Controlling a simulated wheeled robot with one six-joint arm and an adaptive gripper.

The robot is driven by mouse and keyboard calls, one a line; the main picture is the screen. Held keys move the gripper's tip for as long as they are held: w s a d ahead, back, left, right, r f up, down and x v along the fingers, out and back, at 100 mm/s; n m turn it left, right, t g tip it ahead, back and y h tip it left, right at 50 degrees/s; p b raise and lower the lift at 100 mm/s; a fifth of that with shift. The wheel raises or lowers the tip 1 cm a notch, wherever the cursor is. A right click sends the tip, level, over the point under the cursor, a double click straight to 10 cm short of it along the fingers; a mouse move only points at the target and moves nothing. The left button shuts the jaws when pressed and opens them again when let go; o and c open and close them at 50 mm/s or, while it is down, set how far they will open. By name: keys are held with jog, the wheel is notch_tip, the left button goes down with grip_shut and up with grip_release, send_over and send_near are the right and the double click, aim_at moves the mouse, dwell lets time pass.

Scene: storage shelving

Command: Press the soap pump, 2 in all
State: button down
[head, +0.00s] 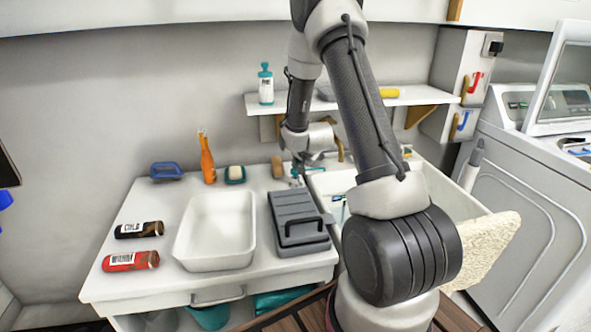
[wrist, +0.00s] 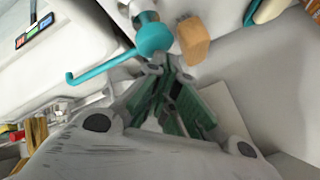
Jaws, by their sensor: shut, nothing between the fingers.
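The soap pump (wrist: 153,37) has a round teal head with a long thin teal spout. In the wrist view its spout points to the left, and a pale and metallic part shows above the head. In the head view the teal spout (head: 313,169) shows at the back of the counter, with the rest mostly hidden by my arm. My gripper (wrist: 164,72) is shut and empty, its fingertips close beside the teal head. I cannot tell whether they touch it. In the head view my gripper (head: 299,163) is low over the back of the counter.
A brown block (head: 277,167) stands just left of the pump. The sink (head: 337,182) is at right. A teal-topped bottle (head: 265,86) stands on the shelf (head: 420,96) above.

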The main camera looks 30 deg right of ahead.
jog(key=shift+f, duration=0.55)
dwell(0.5)
jog(key=shift+r, duration=1.3)
jog(key=shift+r, duration=2.5)
notch_tip(320, 180, up, 4)
jog(key=shift+f, duration=0.1)
